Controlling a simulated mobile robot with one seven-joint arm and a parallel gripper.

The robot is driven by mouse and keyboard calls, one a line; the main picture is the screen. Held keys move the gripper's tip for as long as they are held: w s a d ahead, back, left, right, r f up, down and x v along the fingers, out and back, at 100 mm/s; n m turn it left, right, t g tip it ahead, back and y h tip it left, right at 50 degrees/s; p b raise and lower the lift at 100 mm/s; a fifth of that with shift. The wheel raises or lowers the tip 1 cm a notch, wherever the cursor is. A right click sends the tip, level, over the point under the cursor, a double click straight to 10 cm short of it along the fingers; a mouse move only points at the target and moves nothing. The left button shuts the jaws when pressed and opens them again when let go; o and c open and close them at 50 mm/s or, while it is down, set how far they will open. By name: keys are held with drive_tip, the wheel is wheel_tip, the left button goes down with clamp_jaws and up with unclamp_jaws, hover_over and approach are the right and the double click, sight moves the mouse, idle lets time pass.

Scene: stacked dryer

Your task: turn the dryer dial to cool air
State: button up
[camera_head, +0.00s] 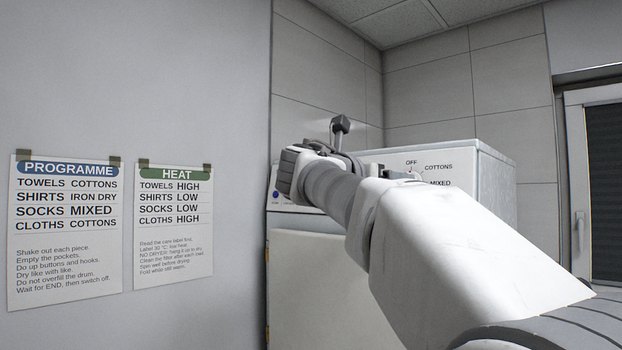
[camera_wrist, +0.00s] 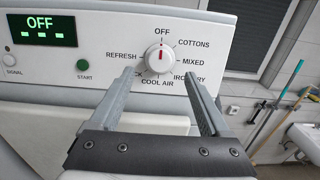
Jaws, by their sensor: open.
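The dryer dial (camera_wrist: 159,58) is a round white knob with a red pointer line. In the wrist view its line points up at OFF; COOL AIR is printed at the bottom of the ring of labels. The display (camera_wrist: 42,31) reads OFF in green. My gripper (camera_wrist: 160,78) is open, its two fingers apart, with the tips just below and on either side of the dial; nothing is between them. I cannot tell whether the tips touch the panel. In the head view my arm hides most of the dryer's panel (camera_head: 440,165), and the dial shows only in part.
A green START button (camera_wrist: 83,65) and a SIGNAL knob (camera_wrist: 9,60) are left of the dial. PROGRAMME (camera_head: 66,230) and HEAT (camera_head: 174,220) sheets hang on the left wall. A sink (camera_wrist: 305,138) and broom handles (camera_wrist: 270,127) stand at the right.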

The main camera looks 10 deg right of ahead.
drive_tip(key=x, duration=0.6)
drive_tip(key=shift+w+d+p, duration=0.15)
drive_tip(key=shift+d+p, duration=0.05)
drive_tip(key=shift+p, duration=0.25)
clamp_jaws()
